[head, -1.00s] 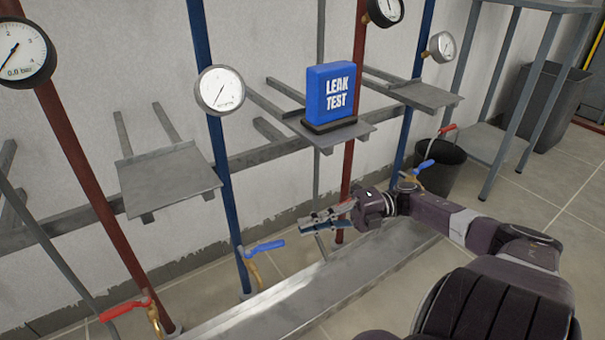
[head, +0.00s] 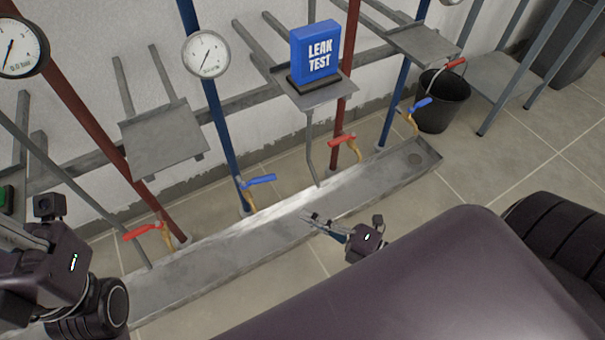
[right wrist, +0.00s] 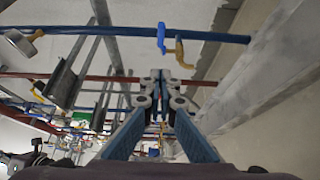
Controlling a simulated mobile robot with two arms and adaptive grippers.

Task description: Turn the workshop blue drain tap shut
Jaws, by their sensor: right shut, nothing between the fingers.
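One blue-handled tap (head: 258,181) sits low on the middle blue pipe, its handle pointing right in the head view. Another blue-handled tap (head: 420,104) is on the blue pipe farther right, near the bucket. My right gripper (head: 308,217) is over the front part of the metal trough, apart from both taps. In the right wrist view its fingers (right wrist: 161,76) are shut and empty. A blue tap handle (right wrist: 162,38) with a brass body shows beyond the fingertips; I cannot tell which of the two it is. My left wrist is at the left edge; its fingers are not clear.
The long trough (head: 215,262) runs along the wall below the pipes. Red-handled taps stand at left (head: 143,231) and centre right (head: 341,140). A blue LEAK TEST block (head: 316,52) is on a shelf. A black bucket (head: 440,105) stands at the trough's right end.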

